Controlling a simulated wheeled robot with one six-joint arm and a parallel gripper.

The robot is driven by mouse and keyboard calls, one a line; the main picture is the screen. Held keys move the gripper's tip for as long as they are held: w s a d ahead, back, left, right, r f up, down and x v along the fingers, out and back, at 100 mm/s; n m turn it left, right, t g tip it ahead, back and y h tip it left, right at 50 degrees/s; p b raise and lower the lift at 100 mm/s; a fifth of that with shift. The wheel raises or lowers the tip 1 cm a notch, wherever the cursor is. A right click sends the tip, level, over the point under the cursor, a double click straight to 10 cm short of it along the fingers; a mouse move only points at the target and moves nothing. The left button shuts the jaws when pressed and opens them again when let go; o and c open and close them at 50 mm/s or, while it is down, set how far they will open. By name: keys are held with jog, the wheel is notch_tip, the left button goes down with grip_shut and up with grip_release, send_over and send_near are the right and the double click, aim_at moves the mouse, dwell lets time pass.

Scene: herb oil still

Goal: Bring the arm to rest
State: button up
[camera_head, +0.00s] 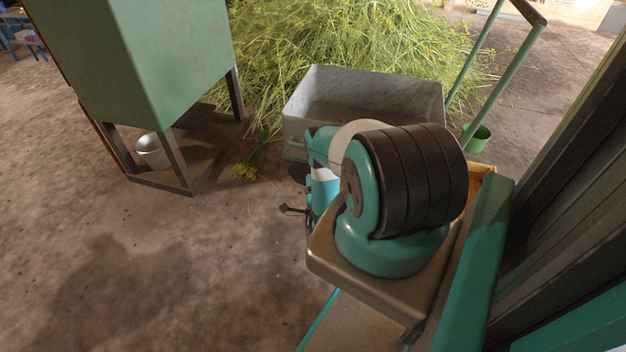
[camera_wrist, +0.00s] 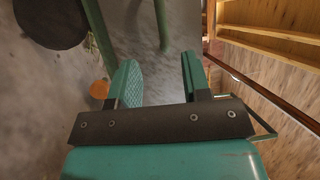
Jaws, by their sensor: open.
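My gripper (camera_wrist: 160,78) is open in the wrist view, its two green fingers apart with nothing between them. In the head view my arm is folded up close to my body, its large dark-ribbed joint in front. That joint hides much of the arm behind it, and I cannot make out the gripper's fingers clearly there.
A grey cart (camera_head: 300,105) with green handles stands ahead before a heap of cut herbs (camera_head: 330,35). A green tank (camera_head: 150,60) on dark legs stands left, a metal bucket (camera_head: 152,150) beneath. Floor at left is clear.

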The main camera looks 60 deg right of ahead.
jog(key=shift+v, duration=0.8)
jog(key=shift+w, duration=0.1)
